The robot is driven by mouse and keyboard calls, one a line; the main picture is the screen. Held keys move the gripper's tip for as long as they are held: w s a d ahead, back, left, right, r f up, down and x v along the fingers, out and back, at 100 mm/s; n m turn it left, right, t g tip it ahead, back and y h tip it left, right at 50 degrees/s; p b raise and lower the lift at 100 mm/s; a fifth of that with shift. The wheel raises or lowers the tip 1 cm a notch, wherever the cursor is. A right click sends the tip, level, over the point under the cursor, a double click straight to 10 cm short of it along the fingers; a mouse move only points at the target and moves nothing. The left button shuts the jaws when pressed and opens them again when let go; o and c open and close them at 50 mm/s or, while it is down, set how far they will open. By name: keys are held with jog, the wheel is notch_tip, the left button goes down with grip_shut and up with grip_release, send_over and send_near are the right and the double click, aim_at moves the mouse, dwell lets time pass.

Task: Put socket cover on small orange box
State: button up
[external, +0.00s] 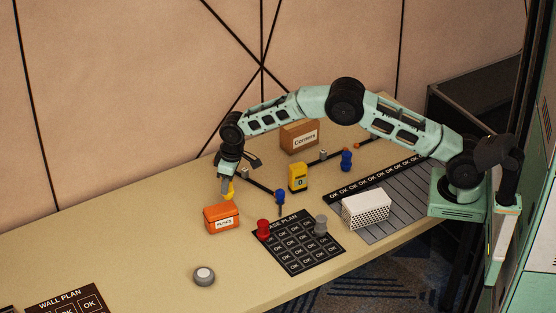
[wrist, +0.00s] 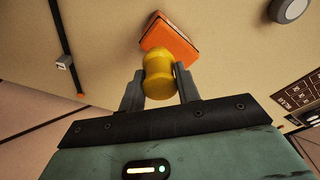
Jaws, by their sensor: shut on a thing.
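My gripper (external: 228,182) is shut on a yellow knob-shaped piece (external: 229,192), held just behind the small orange box (external: 222,213). In the wrist view both fingers of my gripper (wrist: 159,86) clasp the yellow piece (wrist: 158,72) by its sides. The orange box (wrist: 168,38) shows right beyond it there, partly covered by the piece. The box stands on the table with a white label on its front. I cannot tell from the pictures whether the piece touches the box. No label names the socket cover; the yellow piece is the thing in my grip.
A round grey disc (external: 204,275) lies in front. A yellow box (external: 298,177), a brown box (external: 300,135) and a white perforated box (external: 366,209) stand further right.

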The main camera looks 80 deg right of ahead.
jog(key=shift+f, duration=1.55)
jog(key=shift+f, duration=0.1)
jog(key=shift+f, duration=0.1)
jog(key=o, duration=0.9)
jog(key=shift+o, duration=0.2)
